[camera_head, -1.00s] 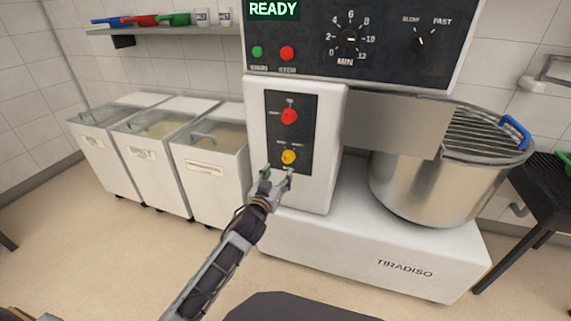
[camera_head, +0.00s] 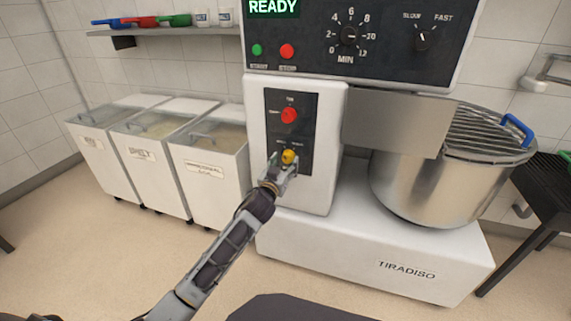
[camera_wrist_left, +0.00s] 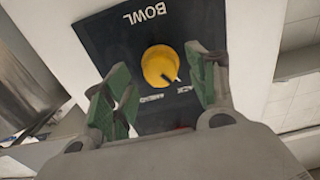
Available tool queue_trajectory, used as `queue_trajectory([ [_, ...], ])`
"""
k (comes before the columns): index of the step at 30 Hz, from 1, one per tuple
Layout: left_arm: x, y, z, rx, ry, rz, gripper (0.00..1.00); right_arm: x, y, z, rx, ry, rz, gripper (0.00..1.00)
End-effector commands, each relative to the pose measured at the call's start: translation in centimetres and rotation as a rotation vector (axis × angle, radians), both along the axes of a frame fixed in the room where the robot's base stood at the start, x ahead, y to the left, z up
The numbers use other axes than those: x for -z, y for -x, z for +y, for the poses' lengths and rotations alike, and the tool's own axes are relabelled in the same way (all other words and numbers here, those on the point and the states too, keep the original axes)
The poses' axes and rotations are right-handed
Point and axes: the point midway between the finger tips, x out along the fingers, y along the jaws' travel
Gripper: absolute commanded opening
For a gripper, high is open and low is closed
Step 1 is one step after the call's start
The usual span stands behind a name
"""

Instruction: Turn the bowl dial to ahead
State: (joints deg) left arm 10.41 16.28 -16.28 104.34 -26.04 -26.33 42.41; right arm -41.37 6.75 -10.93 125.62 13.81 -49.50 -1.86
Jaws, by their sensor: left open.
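The yellow bowl dial (camera_head: 289,157) is the lower knob on the dark plate of the white mixer column. In the left wrist view the dial (camera_wrist_left: 159,66) shows upside down, with the word BOWL beyond it. Its dark pointer mark points to the lower right there, toward the label that looks like BACK; the AHEAD label (camera_wrist_left: 154,99) is to the left of that. My left gripper (camera_head: 283,165) is open at the dial, its green-padded fingers to either side and apart from it. Contact is not visible. My right gripper is not in view.
A red knob (camera_head: 289,115) sits just above on the same plate. The timer panel (camera_head: 385,40) is higher up, with a READY display. The steel bowl (camera_head: 440,185) with its grid guard stands right. White ingredient bins (camera_head: 215,165) stand left, with open floor in front.

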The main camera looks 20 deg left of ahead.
Motion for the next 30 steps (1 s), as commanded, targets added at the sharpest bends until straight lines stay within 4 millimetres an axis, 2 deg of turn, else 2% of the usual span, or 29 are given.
queue_trajectory([
  [7, 0.0, -1.1, -0.1, 0.000, -0.001, 0.000, 0.58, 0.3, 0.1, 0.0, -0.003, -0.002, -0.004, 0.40],
  [19, 0.0, -1.3, -0.1, 0.000, 0.000, 0.000, 0.58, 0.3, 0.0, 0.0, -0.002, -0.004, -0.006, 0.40],
  [30, 0.0, -1.3, -0.1, 0.000, 0.000, 0.000, 0.11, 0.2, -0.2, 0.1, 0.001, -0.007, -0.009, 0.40],
])
